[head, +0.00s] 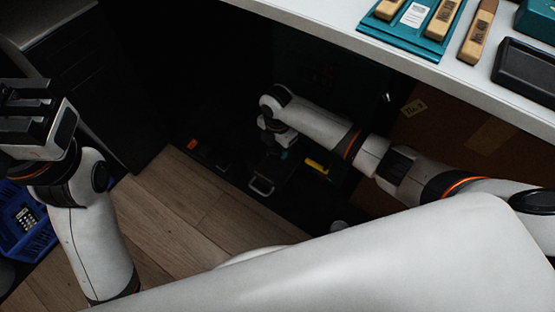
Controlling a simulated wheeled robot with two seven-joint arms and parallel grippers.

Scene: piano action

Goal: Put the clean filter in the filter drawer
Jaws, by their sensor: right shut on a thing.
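My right gripper (281,148) reaches into the dark space under the white worktop, pointing down. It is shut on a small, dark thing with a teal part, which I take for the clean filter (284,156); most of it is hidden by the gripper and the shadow. Just below and beside it is a dark drawer with a pale handle (262,187), which looks like the filter drawer. I cannot tell whether the filter touches it or is inside. My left gripper (25,112) is at the left edge, away from these things; its finger gap is unclear.
A dark unit with an orange label (194,145) stands left of the drawer. A yellow piece (317,165) is to its right. The worktop (330,40) holds a teal tray (400,38), wooden pieces and a black tray (527,72). A blue crate (22,222) stands lower left. Wooden floor (165,205) is clear.

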